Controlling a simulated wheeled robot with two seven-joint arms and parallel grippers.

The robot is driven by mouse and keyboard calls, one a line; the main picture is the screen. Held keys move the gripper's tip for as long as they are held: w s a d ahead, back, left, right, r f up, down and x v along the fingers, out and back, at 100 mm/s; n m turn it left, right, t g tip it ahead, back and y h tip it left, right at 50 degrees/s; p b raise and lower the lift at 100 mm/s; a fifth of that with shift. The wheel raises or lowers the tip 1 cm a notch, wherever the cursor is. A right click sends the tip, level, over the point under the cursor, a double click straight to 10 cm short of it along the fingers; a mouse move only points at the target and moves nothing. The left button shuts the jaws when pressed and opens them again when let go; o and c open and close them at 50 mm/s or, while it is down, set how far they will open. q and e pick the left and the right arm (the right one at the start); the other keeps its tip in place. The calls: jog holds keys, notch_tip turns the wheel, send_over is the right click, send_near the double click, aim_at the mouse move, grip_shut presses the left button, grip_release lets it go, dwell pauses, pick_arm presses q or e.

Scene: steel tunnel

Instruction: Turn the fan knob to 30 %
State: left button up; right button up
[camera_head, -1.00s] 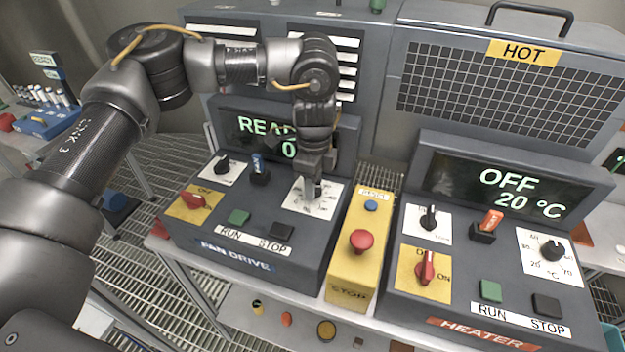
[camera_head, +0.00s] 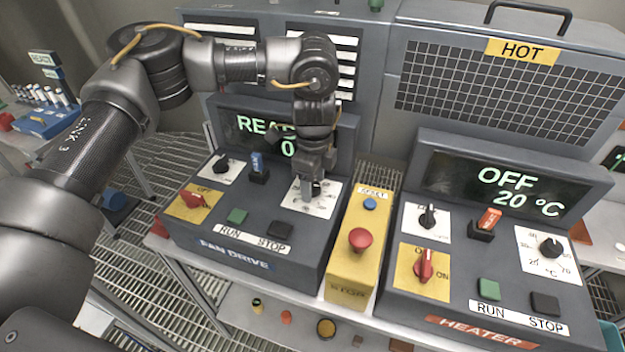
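The fan drive panel (camera_head: 236,251) stands left of centre. Its display (camera_head: 254,128) is partly covered by my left arm; it shows the start of "READY" and a 0. The fan knob's white dial plate (camera_head: 325,206) is at the panel's right. My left gripper (camera_head: 312,190) points down over this dial, its fingers at the knob's place. The knob itself is hidden behind the fingers, so its angle and whether the fingers grip it cannot be told. My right gripper is not in view.
A yellow box with a red stop button (camera_head: 360,239) and blue reset button (camera_head: 369,203) stands just right of the dial. The heater panel (camera_head: 455,304), reading OFF 20 °C, is further right. A blue key (camera_head: 258,165) and red switch (camera_head: 194,200) are left of the dial.

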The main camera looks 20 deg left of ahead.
aim_at(313, 185)
pick_arm(q)
jog(key=shift+a+r, duration=0.1)
jog(key=shift+r, duration=0.4)
notch_tip(313, 185, up, 10)
jog(key=b, duration=0.2)
